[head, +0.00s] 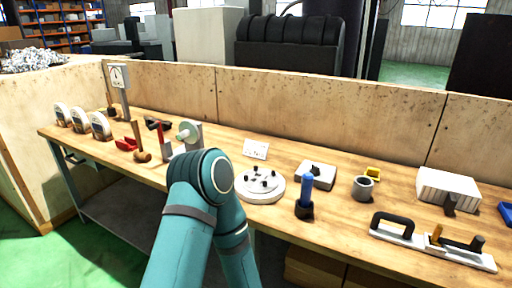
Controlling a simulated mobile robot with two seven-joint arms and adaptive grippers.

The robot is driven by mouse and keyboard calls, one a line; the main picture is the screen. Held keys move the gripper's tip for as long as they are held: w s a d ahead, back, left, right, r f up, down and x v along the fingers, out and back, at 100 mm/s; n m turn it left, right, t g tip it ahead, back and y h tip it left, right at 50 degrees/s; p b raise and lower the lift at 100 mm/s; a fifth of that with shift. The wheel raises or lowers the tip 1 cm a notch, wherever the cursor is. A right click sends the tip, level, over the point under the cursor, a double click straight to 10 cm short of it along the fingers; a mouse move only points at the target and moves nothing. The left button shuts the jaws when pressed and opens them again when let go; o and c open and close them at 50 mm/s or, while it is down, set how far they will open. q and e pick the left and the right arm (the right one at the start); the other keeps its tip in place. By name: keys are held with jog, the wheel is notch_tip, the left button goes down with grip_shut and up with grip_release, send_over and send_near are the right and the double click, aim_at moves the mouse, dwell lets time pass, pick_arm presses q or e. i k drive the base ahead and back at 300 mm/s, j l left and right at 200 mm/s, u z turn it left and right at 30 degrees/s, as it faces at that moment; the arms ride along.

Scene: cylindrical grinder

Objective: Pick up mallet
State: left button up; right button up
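A small brown wooden tool (140,146), which looks like the mallet, is on the left half of the workbench (120,166). Its thin handle points up and its rounded head is at the bottom, near the bench's front edge. It is small in the picture, so its exact shape is hard to tell. One of my teal arms rises from the bottom centre, to the right of this tool and apart from it in the picture. Neither gripper shows in the head view.
Near the tool are a red item (126,144) and a grey-green machine part (188,133). A round white plate (260,186), a blue-handled tool (305,194), a grey cup (363,188) and a black-handled white piece (395,230) are farther right. Wooden panels (290,105) back the bench.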

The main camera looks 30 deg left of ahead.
aim_at(139, 153)
jog(key=j+u, duration=0.3)
jog(key=u, duration=0.2)
jog(key=j+u, duration=0.3)
jog(key=u, duration=0.15)
jog(key=j+u, duration=0.15)
jog(key=j, duration=0.15)
jog(key=i+j+u, duration=0.15)
jog(key=j, duration=0.2)
jog(key=i+j+u, duration=0.15)
jog(key=j, duration=0.15)
jog(key=i+j, duration=0.15)
jog(key=j, duration=0.2)
jog(key=i+j, duration=0.1)
jog(key=j, duration=0.25)
jog(key=i+j, duration=0.15)
jog(key=j, duration=0.2)
jog(key=i+j+u, duration=0.1)
jog(key=j, duration=0.3)
jog(key=i+j, duration=0.15)
jog(key=j, duration=0.2)
